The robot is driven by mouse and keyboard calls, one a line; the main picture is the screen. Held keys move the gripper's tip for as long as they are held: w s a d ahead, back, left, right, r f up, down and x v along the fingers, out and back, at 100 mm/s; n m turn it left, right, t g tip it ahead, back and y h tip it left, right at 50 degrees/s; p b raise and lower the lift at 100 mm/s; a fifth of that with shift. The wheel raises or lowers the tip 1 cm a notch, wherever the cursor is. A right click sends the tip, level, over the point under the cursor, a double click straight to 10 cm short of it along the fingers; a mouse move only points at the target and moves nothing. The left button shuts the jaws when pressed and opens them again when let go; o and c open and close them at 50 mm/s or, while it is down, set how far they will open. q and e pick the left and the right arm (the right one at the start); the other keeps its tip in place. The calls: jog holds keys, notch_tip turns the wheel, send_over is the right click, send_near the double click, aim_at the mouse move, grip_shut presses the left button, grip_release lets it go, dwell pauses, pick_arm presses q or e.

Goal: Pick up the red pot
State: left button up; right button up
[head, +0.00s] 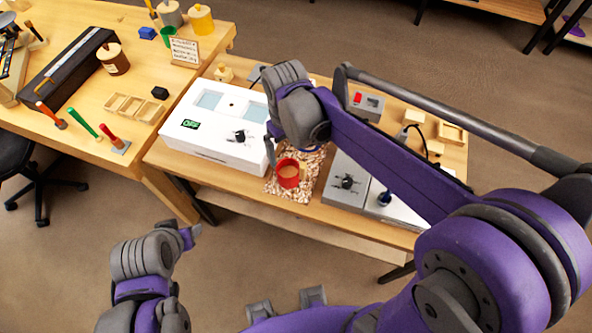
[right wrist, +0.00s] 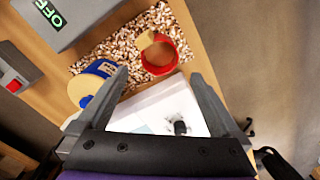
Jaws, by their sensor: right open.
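The red pot (head: 288,176) stands on a patch of wood chips on the bench, beside the white box, with tan contents inside. In the right wrist view the red pot (right wrist: 160,70) shows just beyond my fingertips, roughly between them. My right gripper (right wrist: 160,78) is open and empty, pointing down toward the pot. In the head view my right wrist and arm cover part of the space above and behind the pot.
A blue tin with a cream lid (right wrist: 95,82) lies close to my left-hand finger in the right wrist view. The white box marked OFF (head: 214,125) is left of the pot. A grey box (head: 346,183) with a dark knob is to its right.

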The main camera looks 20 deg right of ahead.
notch_tip(320, 180, down, 4)
send_over(289, 170)
jog(key=s, duration=0.3)
jog(key=shift+a+f, duration=0.15)
jog(key=shift+f, duration=1.4)
jog(key=shift+a+f, duration=0.1)
jog(key=shift+f, duration=1.45)
jog(key=c, duration=1.3)
